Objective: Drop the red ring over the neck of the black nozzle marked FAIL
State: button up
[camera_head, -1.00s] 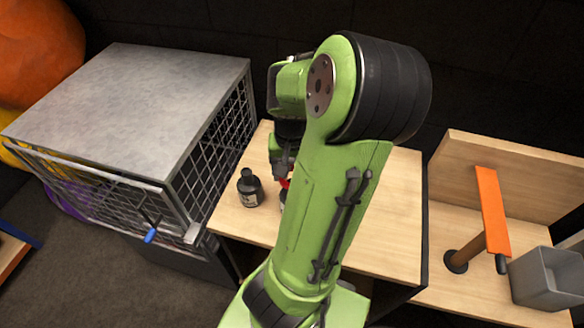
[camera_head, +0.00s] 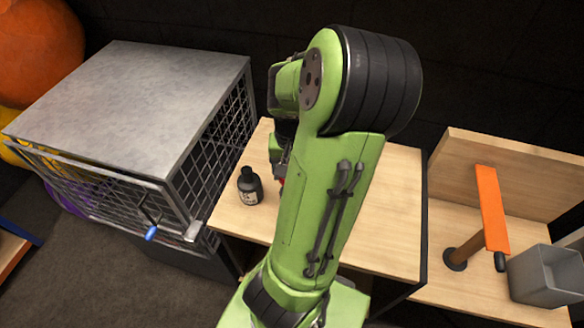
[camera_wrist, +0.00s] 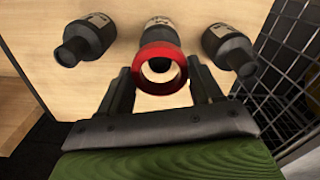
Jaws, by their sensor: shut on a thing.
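The red ring (camera_wrist: 160,51) is held between the two fingers of my gripper (camera_wrist: 163,70) in the wrist view. Three black nozzles with pale labels stand on the wooden table: a left nozzle (camera_wrist: 84,42), a middle nozzle (camera_wrist: 161,24) and a right nozzle (camera_wrist: 229,45). The ring overlaps the middle nozzle, and a dark round end shows through its hole. I cannot tell whether the ring is around that neck or only above it. The label words are too small to read. In the head view one nozzle (camera_head: 249,188) shows; my arm hides the others and nearly all the ring.
A wire cage (camera_head: 130,95) with a grey top and blue-handled crank stands close left of the table (camera_head: 385,215). At right, a wooden stand (camera_head: 470,280) carries an orange bar (camera_head: 490,205) on a post and a grey bin (camera_head: 545,280). The table's right part is clear.

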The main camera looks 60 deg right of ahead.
dwell(0.3)
jog(key=shift+f+b, duration=0.6)
jog(key=shift+f, duration=0.25)
jog(key=shift+f+b, duration=0.4)
jog(key=shift+f, duration=0.2)
jog(key=shift+f, duration=0.1)
jog(key=shift+f+b, duration=0.4)
jog(key=shift+f, duration=0.1)
dwell(0.7)
jog(key=o, duration=1.1)
